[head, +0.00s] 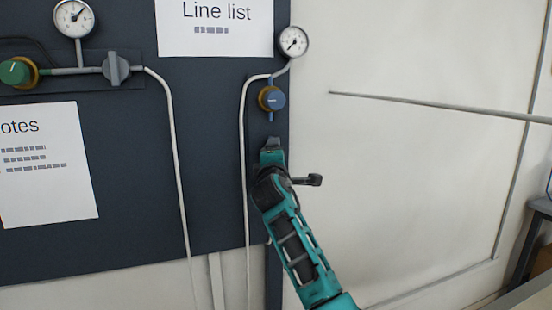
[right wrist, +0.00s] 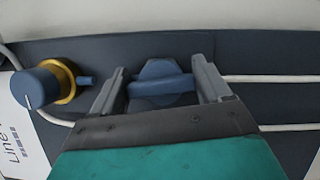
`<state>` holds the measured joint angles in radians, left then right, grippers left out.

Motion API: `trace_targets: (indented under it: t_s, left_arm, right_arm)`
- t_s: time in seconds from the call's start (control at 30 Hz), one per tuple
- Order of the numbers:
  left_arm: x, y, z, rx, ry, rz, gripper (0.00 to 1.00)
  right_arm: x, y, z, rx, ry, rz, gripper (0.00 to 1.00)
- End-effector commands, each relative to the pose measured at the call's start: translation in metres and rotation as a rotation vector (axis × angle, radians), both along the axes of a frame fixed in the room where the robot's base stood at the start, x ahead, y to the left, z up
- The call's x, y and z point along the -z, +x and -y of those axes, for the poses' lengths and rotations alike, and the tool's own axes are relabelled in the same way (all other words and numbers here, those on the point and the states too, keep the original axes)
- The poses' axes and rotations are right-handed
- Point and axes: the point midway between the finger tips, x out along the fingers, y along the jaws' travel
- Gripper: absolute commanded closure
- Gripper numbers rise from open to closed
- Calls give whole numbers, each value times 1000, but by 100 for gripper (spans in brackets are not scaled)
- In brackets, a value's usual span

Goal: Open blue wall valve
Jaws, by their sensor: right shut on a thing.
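The blue wall valve (right wrist: 162,88) shows in the right wrist view, its bar handle spanning the space between my right gripper's two fingers. My right gripper (right wrist: 160,77) is shut on this handle. In the head view, my right gripper (head: 272,143) is up against the dark wall panel, just below a blue round knob with a gold collar (head: 272,98). There it hides the valve. The same knob stands left of the fingers in the right wrist view (right wrist: 42,85), apart from them. My left gripper is in neither view.
The dark panel (head: 215,180) carries a gauge (head: 292,42) above the blue knob and thin white pipes (head: 175,150). A green knob (head: 15,71), a grey valve handle (head: 117,68) and another gauge (head: 73,17) are at left. The white wall to the right is clear nearby.

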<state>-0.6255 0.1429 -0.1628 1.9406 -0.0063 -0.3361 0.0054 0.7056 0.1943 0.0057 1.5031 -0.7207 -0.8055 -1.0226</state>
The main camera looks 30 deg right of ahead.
Motion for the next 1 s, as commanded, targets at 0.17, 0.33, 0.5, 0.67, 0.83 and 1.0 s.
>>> trace_targets:
  t_s: [0.17, 0.33, 0.5, 0.67, 0.83, 1.0]
  left_arm:
    - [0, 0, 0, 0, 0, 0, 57]
    - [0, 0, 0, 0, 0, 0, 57]
    - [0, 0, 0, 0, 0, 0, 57]
    - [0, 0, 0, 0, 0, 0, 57]
    - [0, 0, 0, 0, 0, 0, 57]
    - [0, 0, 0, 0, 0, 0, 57]
  right_arm:
    - [1, 0, 0, 0, 88, 20, 53]
    - [1, 0, 0, 0, 136, 32, 53]
    - [1, 0, 0, 0, 155, 37, 53]
    - [1, 0, 0, 0, 159, 38, 53]
    - [1, 0, 0, 0, 159, 38, 53]
    - [1, 0, 0, 0, 157, 37, 11]
